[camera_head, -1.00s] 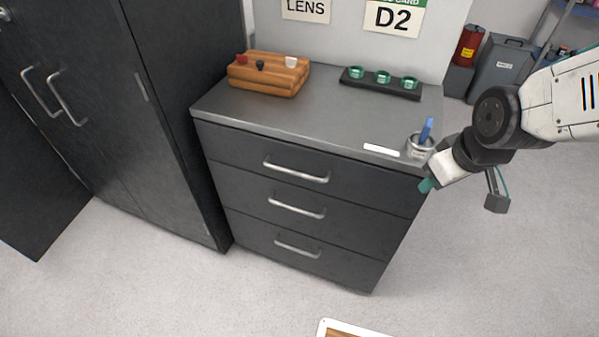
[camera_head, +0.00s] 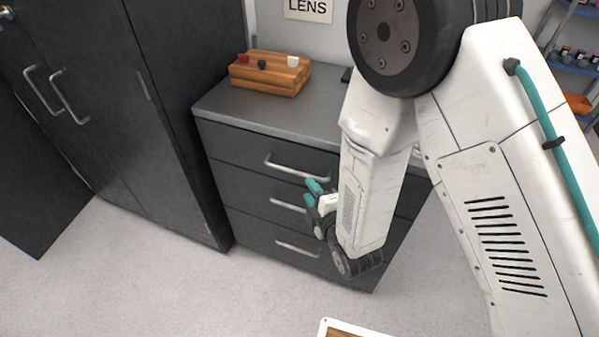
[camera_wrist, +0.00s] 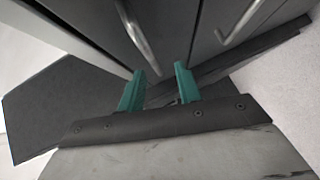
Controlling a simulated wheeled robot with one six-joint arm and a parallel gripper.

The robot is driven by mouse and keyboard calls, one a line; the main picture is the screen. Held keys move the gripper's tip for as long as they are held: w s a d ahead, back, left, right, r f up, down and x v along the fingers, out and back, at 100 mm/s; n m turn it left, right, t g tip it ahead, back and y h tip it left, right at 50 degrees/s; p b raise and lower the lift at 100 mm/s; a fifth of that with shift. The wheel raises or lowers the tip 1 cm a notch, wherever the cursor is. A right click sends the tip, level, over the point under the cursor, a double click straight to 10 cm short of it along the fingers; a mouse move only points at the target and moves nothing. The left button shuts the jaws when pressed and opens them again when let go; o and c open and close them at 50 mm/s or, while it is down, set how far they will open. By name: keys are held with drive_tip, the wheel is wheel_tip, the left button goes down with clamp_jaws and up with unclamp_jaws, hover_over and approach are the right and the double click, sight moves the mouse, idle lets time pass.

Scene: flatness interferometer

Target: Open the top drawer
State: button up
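The dark grey drawer unit (camera_head: 235,195) has three drawers, all flush with the front. The top drawer (camera_head: 225,147) has a silver bar handle (camera_head: 295,169), visible in the head view. My gripper (camera_head: 314,190) is just below the right end of that handle in the picture and partly covers the middle drawer's handle (camera_head: 284,204). In the wrist view its two green fingers (camera_wrist: 160,88) are apart with nothing between them. Two bar handles show beyond them, one ahead of the fingertips (camera_wrist: 140,35) and one to the right (camera_wrist: 240,22); I cannot tell which drawers they belong to.
A wooden block (camera_head: 270,75) with small items stands on the unit's top. A tall dark cabinet (camera_head: 165,110) stands close on the left. My arm hides the unit's right side. A white-edged board (camera_head: 322,328) shows at the bottom edge. The floor in front is clear.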

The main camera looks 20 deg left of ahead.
sight(301, 175)
drive_tip(key=shift+w+a+r, duration=0.4)
drive_tip(key=shift+w+r, duration=0.05)
drive_tip(key=x, duration=0.7)
drive_tip(key=shift+r, duration=0.15)
clamp_jaws()
